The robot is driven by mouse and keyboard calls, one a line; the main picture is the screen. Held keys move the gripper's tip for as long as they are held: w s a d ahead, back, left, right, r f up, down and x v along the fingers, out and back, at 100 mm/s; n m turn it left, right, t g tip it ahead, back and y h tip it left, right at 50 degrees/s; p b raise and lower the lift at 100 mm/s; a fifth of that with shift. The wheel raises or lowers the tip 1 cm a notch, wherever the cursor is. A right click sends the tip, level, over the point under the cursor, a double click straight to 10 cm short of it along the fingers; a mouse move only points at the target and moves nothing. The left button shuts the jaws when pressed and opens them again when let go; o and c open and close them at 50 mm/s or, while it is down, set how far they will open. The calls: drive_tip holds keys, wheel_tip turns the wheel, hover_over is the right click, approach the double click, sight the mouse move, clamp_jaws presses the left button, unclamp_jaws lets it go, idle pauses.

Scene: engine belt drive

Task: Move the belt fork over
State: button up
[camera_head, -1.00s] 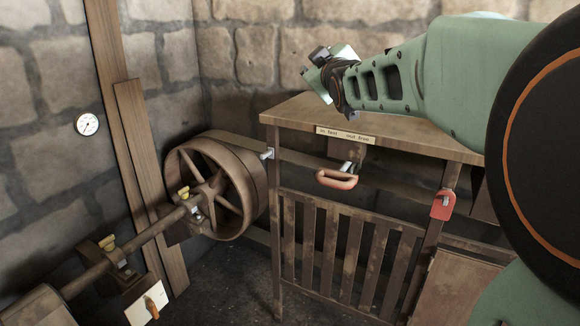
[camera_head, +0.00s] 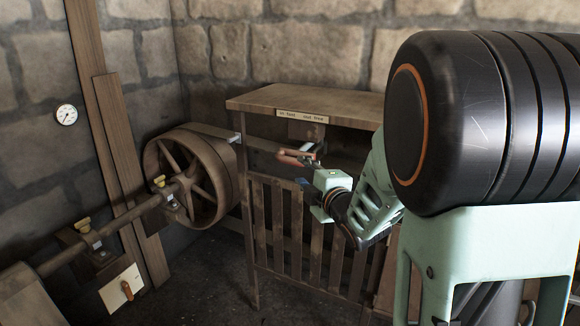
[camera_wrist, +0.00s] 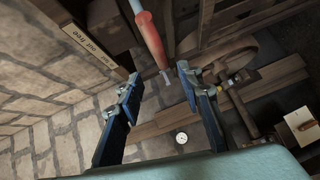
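The belt fork's red handle (camera_head: 292,158) sticks out from the slot below the wooden top, under a small label plate. It also shows in the wrist view (camera_wrist: 149,36), reaching down between the lines of the two fingers. My gripper (camera_wrist: 160,86) is open and empty, its blue fingers spread on either side of the handle's end. In the head view my gripper (camera_head: 306,174) is just right of and below the handle; whether it touches is unclear. A flat belt (camera_head: 262,144) runs from the big pulley wheel (camera_head: 215,180) behind the frame.
The slatted wooden frame (camera_head: 257,232) stands right below the handle and close to my gripper. A shaft (camera_head: 130,206) with brass-topped bearings runs at the left. A white plate with a wooden lever (camera_head: 124,291) is at lower left. A gauge (camera_head: 67,115) hangs on the stone wall.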

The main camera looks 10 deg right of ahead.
sight(292, 162)
drive_tip(key=b+x, duration=0.1)
drive_tip(key=x, duration=1)
drive_tip(key=shift+c, duration=0.7)
clamp_jaws()
drive_tip(key=shift+s, duration=0.1)
